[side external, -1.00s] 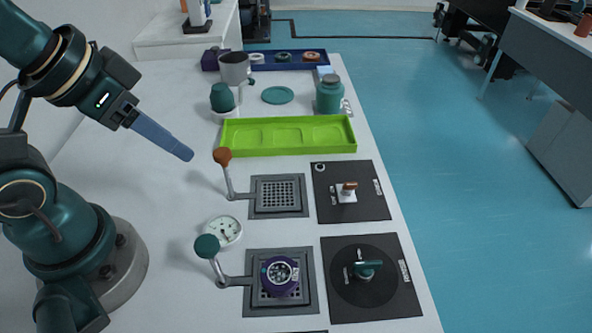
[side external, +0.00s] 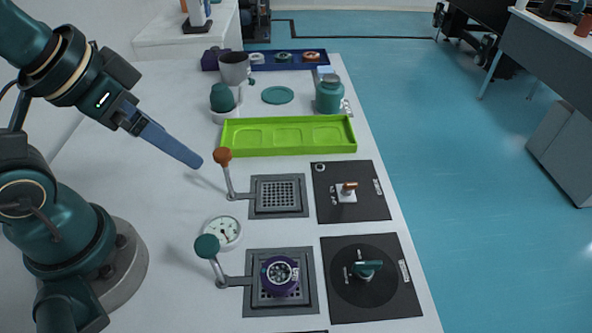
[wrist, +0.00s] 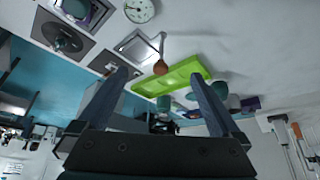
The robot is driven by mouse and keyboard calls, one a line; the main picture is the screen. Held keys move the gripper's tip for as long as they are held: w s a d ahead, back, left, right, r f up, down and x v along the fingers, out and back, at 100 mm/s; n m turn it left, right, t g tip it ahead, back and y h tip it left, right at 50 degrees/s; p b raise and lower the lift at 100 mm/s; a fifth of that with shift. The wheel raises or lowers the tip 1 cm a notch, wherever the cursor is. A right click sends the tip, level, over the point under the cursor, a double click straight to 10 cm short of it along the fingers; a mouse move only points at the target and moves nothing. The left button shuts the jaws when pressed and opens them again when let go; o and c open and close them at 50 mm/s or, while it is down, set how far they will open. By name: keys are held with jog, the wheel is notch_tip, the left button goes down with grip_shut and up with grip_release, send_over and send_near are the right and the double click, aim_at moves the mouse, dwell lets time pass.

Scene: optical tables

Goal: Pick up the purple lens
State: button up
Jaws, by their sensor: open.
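The purple lens (side external: 280,275) is a short round piece with a patterned top. It sits on the near grey perforated plate (side external: 313,290) in the side view. My gripper (side external: 198,162) is in the air at upper left, far from the lens and left of the orange-knobbed lever. In the wrist view my gripper's (wrist: 159,76) two fingers are spread wide with nothing between them. There a purple patch, probably the lens, shows only partly at the top left edge.
A teal-knobbed lever (side external: 207,247) stands just left of the lens. An orange-knobbed lever (side external: 223,156) is near my gripper. A round white dial (side external: 223,232), a black plate with a teal knob (side external: 405,300) and a green tray (side external: 230,149) lie around.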

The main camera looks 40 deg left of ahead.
jog(key=n+g+h, duration=0.9)
jog(key=g, duration=0.1)
send_over(279, 269)
jog(key=w+a, duration=0.2)
jog(key=a, duration=0.2)
notch_tip(279, 269, down, 3)
jog(key=f, duration=0.4)
jog(key=f+n+g, duration=0.1)
jog(key=f, duration=0.2)
jog(key=d+f+n+g+h, duration=0.1)
jog(key=f, duration=0.3)
jog(key=shift+s+f, duration=0.1)
jog(key=shift+f, duration=0.25)
jog(key=shift+x, duration=1.4)
jog(key=shift+d+r, duration=0.1)
jog(key=shift+r, duration=0.05)
jog(key=c, duration=1.4)
jog(key=shift+c, duration=0.2)
